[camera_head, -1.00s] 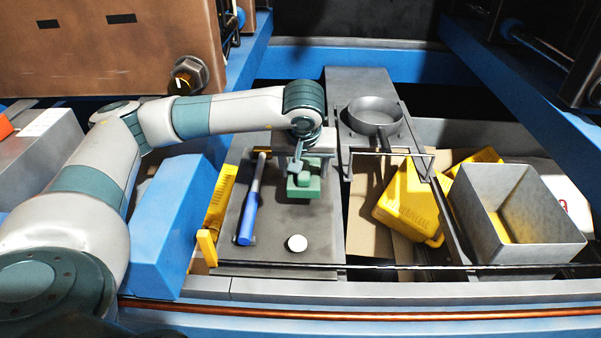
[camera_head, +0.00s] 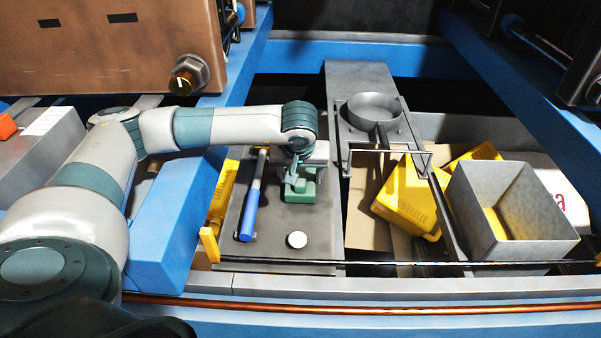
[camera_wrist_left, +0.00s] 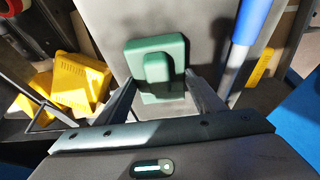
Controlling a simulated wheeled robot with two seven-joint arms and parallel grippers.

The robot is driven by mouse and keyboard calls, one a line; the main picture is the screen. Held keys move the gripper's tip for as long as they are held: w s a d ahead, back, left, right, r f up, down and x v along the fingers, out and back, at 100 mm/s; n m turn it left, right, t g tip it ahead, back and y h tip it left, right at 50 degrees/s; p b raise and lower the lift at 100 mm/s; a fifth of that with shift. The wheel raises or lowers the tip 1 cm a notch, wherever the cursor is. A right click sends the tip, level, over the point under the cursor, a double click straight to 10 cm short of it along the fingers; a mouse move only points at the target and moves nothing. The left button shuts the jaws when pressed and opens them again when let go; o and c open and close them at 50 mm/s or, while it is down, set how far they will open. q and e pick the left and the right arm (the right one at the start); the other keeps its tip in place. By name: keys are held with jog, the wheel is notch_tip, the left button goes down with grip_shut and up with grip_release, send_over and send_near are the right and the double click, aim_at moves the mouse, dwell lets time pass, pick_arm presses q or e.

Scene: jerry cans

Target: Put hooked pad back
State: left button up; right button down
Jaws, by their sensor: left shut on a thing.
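The green pad (camera_head: 301,196), a flat block with a smaller raised block on it, is at the grey board (camera_head: 270,222) under my left gripper (camera_head: 300,180). In the left wrist view the pad (camera_wrist_left: 143,80) is between the two fingers of my left gripper (camera_wrist_left: 163,78), which is shut on its raised part. I cannot tell whether the pad touches the board. No hook can be made out on it. My right gripper is not in view.
A blue-handled tool (camera_head: 251,205) lies left of the pad, and a white disc (camera_head: 297,240) lies in front. A grey pan (camera_head: 374,114), yellow jerry cans (camera_head: 405,195) and an open metal box (camera_head: 520,215) stand to the right. A dark rail (camera_head: 400,263) runs along the front.

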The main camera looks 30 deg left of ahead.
pick_arm(q)
jog(key=shift+f+b, duration=0.2)
jog(key=shift+b, duration=0.15)
jog(key=o, duration=1)
jog(key=shift+r, duration=0.1)
